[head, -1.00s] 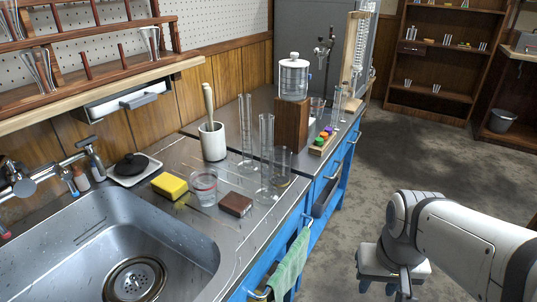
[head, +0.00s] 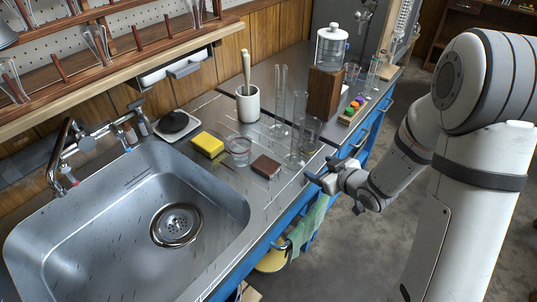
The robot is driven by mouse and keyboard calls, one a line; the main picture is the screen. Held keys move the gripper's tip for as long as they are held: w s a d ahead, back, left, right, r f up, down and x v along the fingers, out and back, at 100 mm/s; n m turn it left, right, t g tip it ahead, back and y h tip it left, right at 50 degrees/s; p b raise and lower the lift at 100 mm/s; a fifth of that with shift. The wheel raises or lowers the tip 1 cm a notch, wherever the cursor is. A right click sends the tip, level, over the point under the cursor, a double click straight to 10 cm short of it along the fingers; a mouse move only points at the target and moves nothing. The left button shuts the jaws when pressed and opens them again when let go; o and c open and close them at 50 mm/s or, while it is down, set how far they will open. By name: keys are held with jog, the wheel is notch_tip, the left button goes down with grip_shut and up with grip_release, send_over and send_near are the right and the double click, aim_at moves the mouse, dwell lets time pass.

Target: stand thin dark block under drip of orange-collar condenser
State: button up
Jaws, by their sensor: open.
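A small, flat dark brown block (head: 266,167) lies on the metal counter, just right of a short glass beaker (head: 238,150). My gripper (head: 322,180) is open and empty at the counter's front edge, to the right of the block and apart from it. I cannot make out an orange collar or a drip. Part of some glassware on a wooden board (head: 403,20) shows at the top right, cut by the frame.
A yellow sponge (head: 208,144) lies left of the beaker. Tall glass cylinders (head: 280,95) stand close behind the block. A sink (head: 120,225) takes up the left. A green towel (head: 305,225) hangs on the front.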

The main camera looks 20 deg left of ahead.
aim_at(273, 168)
jog(key=s+a+y, duration=0.1)
jog(key=a+y, duration=0.1)
jog(key=s+a+n+g+y+p, duration=0.1)
jog(key=s+a+y, duration=0.1)
jog(key=s+a+n+g+y, duration=0.1)
jog(key=s+a+y, duration=0.1)
jog(key=a, duration=0.1)
jog(key=shift+s+a+r+p, duration=0.1)
jog(key=shift+s+r+p, duration=0.1)
jog(key=shift+p, duration=0.2)
jog(key=x, duration=0.7)
jog(key=shift+a+f, duration=0.2)
jog(key=shift+f, duration=0.25)
jog(key=shift+c, duration=0.4)
jog(key=c, duration=0.7)
jog(key=shift+r, duration=0.1)
jog(key=shift+c, duration=0.2)
